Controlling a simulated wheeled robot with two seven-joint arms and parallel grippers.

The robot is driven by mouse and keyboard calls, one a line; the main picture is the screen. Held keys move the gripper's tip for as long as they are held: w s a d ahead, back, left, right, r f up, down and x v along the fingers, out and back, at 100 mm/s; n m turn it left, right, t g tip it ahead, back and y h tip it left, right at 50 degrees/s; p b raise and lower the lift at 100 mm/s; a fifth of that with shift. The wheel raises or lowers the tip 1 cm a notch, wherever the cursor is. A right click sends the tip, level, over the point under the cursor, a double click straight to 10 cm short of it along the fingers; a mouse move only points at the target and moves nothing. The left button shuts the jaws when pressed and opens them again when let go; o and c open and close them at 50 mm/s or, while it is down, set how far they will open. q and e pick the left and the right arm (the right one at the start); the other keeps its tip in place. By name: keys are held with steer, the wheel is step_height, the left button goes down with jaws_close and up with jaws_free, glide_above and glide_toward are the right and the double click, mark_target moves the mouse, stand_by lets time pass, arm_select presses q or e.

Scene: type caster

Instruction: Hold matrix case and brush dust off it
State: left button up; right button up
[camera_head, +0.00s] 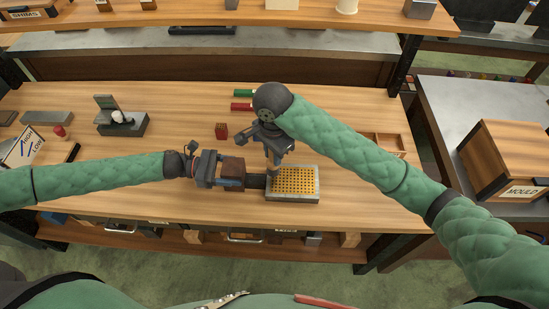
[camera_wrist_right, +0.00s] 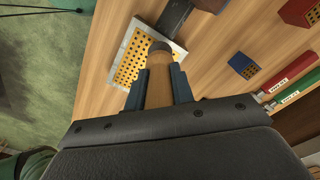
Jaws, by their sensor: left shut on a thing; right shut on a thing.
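The matrix case (camera_head: 293,183) is a grey-framed plate with a yellow perforated face, near the table's front edge. It also shows in the right wrist view (camera_wrist_right: 125,65). My right gripper (camera_head: 272,155) points down and is shut on a brush (camera_wrist_right: 158,88) with a wooden handle and dark tip. The tip is over the case's edge on the handle side; I cannot tell whether it touches. Dust is too fine to make out.
A small red block (camera_head: 221,130) and red and green bars (camera_head: 243,106) lie behind. A blue perforated block (camera_wrist_right: 243,65) shows in the wrist view. A wooden tray (camera_head: 385,144) stands right; a dark stand (camera_head: 122,122) stands left. The table right of the case is clear.

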steer(key=shift+r, duration=2.2)
arm_select(q)
steer(key=o, duration=1.1)
steer(key=shift+a, duration=0.1)
steer(key=a, duration=0.8)
steer(key=a+r, duration=0.1)
steer(key=a, duration=0.3)
